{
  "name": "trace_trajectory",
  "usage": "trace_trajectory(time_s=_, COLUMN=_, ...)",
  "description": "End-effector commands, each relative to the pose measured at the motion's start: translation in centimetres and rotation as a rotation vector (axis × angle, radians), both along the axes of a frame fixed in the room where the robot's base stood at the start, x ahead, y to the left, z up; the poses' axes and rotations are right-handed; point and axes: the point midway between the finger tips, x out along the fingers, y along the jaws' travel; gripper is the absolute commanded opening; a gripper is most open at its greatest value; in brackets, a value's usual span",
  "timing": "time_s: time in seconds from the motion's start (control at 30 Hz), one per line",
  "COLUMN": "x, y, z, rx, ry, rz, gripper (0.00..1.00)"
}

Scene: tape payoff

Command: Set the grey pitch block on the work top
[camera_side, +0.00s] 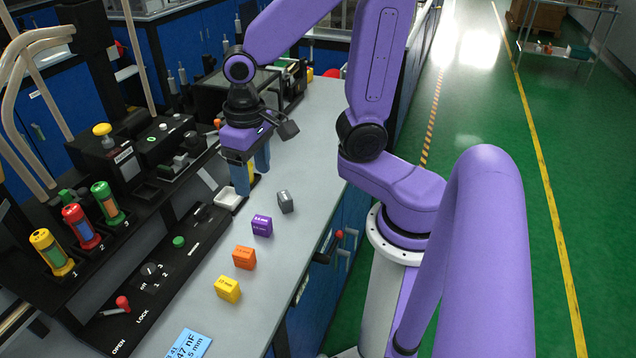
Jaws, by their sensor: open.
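The small dark grey pitch block (285,201) rests on the light grey work top (318,128), clear of the other blocks. It sits at the far end of a loose row of blocks. My gripper (252,182) points down, with its two blue fingers apart. The fingers are up and to the left of the grey block in the picture and do not touch it. Nothing grey is between them. A bit of yellow (251,171) shows between or behind the fingers, and I cannot tell what it belongs to.
Purple (262,226), orange (244,258) and yellow (227,289) blocks stand nearer the camera. A small white tray (228,200) lies just below my fingers in the picture. The black machine panel (165,262) borders the work top on the left. A blue card (189,345) lies in front.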

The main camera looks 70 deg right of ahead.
Motion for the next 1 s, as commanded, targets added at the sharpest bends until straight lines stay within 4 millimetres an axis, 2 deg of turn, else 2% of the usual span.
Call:
trace_trajectory(time_s=0.6, x=-10.6, y=0.9, z=0.9, rx=-0.003, ry=-0.014, rz=0.916, gripper=0.68)
trace_trajectory(time_s=0.8, x=-12.8, y=0.8, z=1.1, rx=-0.003, ry=-0.016, rz=1.08, gripper=0.68)
trace_trajectory(time_s=1.0, x=-13.3, y=0.8, z=1.1, rx=-0.004, ry=-0.016, rz=1.117, gripper=0.68)
